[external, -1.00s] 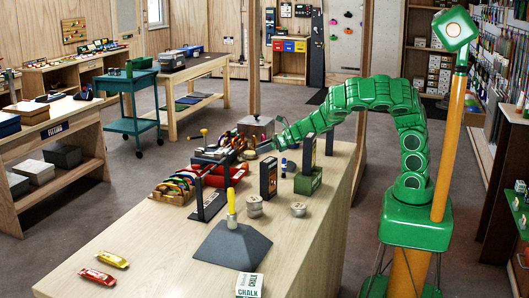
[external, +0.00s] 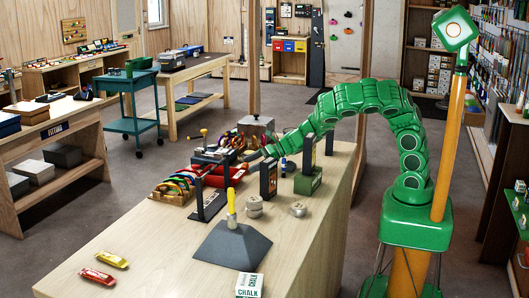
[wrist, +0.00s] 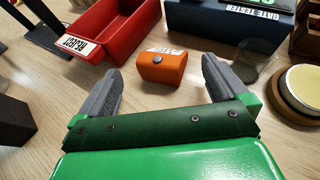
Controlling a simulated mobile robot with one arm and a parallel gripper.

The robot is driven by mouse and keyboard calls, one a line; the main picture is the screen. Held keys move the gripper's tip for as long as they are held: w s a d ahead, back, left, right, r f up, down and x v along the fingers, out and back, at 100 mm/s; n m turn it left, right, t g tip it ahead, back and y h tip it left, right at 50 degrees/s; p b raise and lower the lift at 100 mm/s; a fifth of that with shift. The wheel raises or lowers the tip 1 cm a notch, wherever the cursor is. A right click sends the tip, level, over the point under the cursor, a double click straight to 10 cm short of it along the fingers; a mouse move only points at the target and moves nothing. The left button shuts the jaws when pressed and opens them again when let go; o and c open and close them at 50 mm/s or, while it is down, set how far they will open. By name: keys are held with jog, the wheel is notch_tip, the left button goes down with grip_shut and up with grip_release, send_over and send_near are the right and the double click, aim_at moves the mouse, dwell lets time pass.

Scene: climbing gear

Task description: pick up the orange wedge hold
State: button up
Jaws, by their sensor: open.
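The orange wedge hold (wrist: 162,68) lies on the wooden counter in the wrist view, just ahead of and between my fingers. A bolt shows on its face. My gripper (wrist: 160,90) is open, one grey finger at left and one at right, with nothing held between them. In the external view my green arm reaches over the counter (external: 160,262) from the right.
A red bin labelled REJECT (wrist: 115,30) stands beyond the hold at left. A dark blue gate tester (wrist: 225,25) stands beyond it at right. A round tin (wrist: 300,88) sits right of my right finger. A dark block (wrist: 14,120) lies at left.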

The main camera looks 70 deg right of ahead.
aim_at(246, 164)
jog(key=shift+x, duration=1.65)
jog(key=shift+w+d, duration=0.1)
jog(key=shift+d, duration=0.05)
jog(key=shift+c, duration=0.3)
jog(key=c, duration=1.3)
